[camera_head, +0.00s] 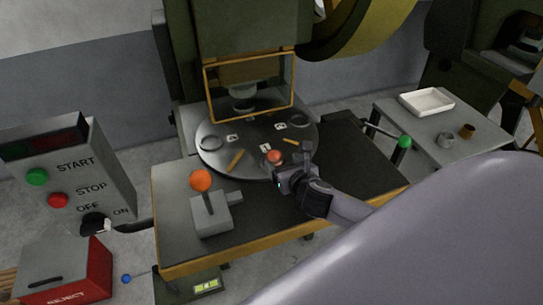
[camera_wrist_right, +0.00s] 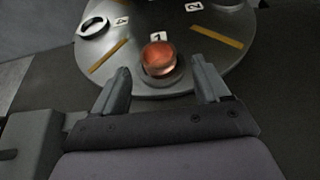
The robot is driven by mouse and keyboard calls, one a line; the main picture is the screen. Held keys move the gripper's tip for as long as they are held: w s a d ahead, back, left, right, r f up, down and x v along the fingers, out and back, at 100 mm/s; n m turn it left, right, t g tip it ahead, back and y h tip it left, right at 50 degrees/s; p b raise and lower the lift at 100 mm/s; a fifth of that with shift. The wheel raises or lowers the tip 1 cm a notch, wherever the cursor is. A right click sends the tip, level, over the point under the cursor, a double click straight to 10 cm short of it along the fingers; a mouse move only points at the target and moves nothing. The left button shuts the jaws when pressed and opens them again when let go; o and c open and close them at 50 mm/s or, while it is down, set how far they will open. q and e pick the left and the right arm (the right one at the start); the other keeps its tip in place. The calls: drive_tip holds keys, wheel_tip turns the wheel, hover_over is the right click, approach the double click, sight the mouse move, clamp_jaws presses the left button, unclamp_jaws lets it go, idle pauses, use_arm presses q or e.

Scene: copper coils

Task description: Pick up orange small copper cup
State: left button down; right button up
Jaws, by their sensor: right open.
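The orange small copper cup (camera_head: 274,156) sits at the near edge of the round metal turntable (camera_head: 215,150), beside the number 1 label in the wrist view. In that view the cup (camera_wrist_right: 160,57) shows as a rounded, shiny copper top resting in a grey ring-shaped seat. My right gripper (camera_head: 288,166) is at the near edge of the turntable. In the wrist view my right gripper (camera_wrist_right: 161,80) is open, its fingers on either side of the near space before the cup, with nothing held. My left gripper is not in view.
A press frame with an orange guard (camera_head: 207,95) stands over the turntable's far side. A lever box with an orange ball knob (camera_head: 201,180) is left of my right gripper. A side table holds a white tray (camera_head: 426,101), a grey cup (camera_head: 446,140) and a brown cup (camera_head: 467,131).

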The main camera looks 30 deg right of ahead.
sight(272, 153)
drive_tip(key=shift+b+x, duration=0.45)
drive_tip(key=shift+x, duration=2.65)
drive_tip(key=shift+w+a+r, duration=0.1)
drive_tip(key=c, duration=1.1)
